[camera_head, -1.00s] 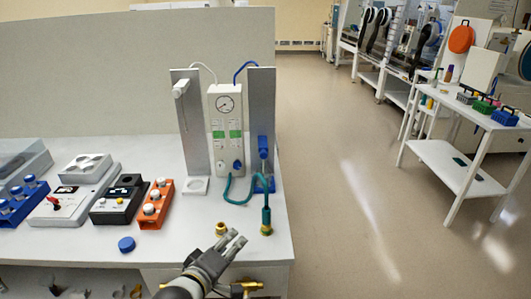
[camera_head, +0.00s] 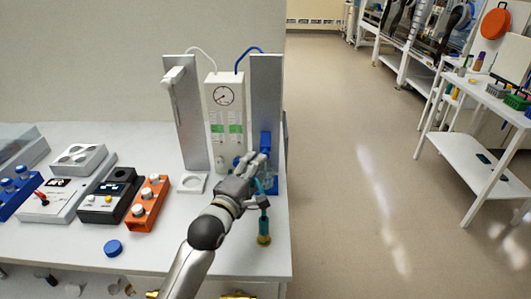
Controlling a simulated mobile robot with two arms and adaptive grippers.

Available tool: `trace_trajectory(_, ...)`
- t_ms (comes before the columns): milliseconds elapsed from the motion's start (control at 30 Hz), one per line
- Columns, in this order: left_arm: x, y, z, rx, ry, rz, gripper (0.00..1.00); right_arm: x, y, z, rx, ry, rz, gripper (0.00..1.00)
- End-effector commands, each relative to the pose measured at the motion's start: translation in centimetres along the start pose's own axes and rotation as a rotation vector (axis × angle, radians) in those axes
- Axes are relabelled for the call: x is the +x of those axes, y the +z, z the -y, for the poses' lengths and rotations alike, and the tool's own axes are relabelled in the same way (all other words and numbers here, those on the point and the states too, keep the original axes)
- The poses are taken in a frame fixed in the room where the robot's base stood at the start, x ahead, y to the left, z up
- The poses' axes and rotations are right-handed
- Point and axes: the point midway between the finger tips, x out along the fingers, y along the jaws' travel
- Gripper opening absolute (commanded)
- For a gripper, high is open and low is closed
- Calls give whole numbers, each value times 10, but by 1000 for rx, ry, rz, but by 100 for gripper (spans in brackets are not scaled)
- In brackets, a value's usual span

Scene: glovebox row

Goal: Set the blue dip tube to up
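The blue dip tube's blue holder (camera_head: 266,143) sits low on the right grey upright panel (camera_head: 266,90), with a clear vessel and blue base below it. A white dip-tube holder (camera_head: 174,76) sits high on the left grey panel (camera_head: 187,120). My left gripper (camera_head: 256,163) reaches in from the bottom. Its fingers look apart, in front of and just left of the lower part of the blue holder. They hide part of the valve box's knob and the teal hose. I cannot tell whether they touch the blue holder. My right gripper is not in view.
The gauge box (camera_head: 224,100) stands between the panels. A teal hose ends at a brass fitting (camera_head: 263,238) near the bench's front right. An orange block (camera_head: 147,203), a black device (camera_head: 107,195) and a blue cap (camera_head: 113,248) lie left. Floor is open right of the bench.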

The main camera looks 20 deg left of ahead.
Motion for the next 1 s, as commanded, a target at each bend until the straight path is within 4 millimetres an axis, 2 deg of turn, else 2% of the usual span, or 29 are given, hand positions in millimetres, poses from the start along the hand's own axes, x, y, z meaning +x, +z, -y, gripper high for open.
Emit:
trace_trajectory(67,16,0,-3,2,2,0,44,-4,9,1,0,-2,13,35)
trace_trajectory(167,32,0,-2,2,0,0,44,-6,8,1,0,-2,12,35)
trace_trajectory(400,59,0,-1,1,0,0,44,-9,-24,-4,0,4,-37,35)
trace_trajectory(567,66,0,0,2,0,0,44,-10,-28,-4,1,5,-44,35)
trace_trajectory(833,67,0,0,2,0,0,44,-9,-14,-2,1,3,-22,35)
trace_trajectory(1000,67,0,0,2,0,0,23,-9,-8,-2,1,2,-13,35)
